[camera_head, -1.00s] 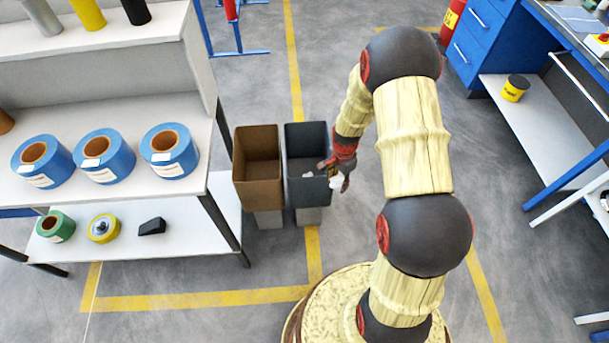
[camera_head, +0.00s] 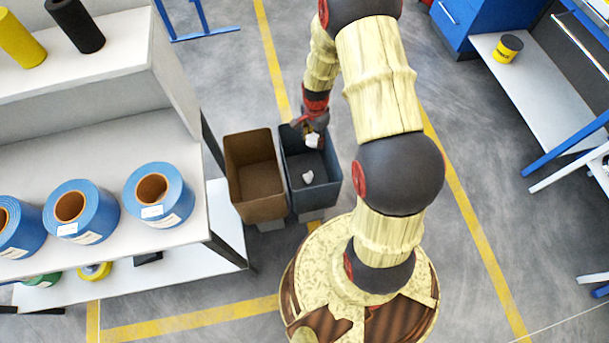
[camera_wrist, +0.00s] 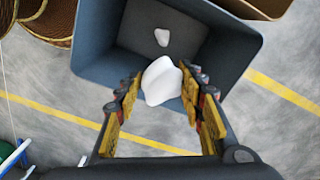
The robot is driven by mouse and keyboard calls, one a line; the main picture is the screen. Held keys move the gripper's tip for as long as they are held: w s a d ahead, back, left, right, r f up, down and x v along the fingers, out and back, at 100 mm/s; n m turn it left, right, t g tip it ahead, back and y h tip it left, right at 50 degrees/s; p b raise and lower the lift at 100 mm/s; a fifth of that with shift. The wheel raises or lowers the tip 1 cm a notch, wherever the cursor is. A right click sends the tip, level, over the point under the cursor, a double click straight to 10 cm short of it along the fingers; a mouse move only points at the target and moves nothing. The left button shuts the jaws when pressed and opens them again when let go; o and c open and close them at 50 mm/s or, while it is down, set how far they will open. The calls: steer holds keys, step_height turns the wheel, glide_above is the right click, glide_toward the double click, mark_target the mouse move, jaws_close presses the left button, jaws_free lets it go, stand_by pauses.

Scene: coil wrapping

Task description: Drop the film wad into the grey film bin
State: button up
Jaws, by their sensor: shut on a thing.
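The film wad (camera_wrist: 161,82) is a white crumpled lump held between the fingertips of my gripper (camera_wrist: 163,84); it also shows in the head view (camera_head: 313,140). My gripper (camera_head: 314,132) is shut on it, above the far part of the grey film bin (camera_head: 318,200). In the wrist view, the bin's blue-grey wall (camera_wrist: 98,35) and open inside lie behind the wad. The wad's height above the rim is hard to tell.
A smaller white piece (camera_head: 307,177) lies inside the grey bin. A brown bin (camera_head: 262,208) stands close beside it on the left. A white shelf unit (camera_head: 215,225) with blue rolls (camera_head: 158,193) is further left.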

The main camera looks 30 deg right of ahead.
step_height(320, 180, down, 6)
steer(key=b, duration=0.4)
steer(key=shift+r, duration=0.2)
steer(key=o, duration=0.9)
steer(key=shift+s, duration=0.1)
steer(key=shift+o, duration=0.5)
step_height(320, 180, up, 12)
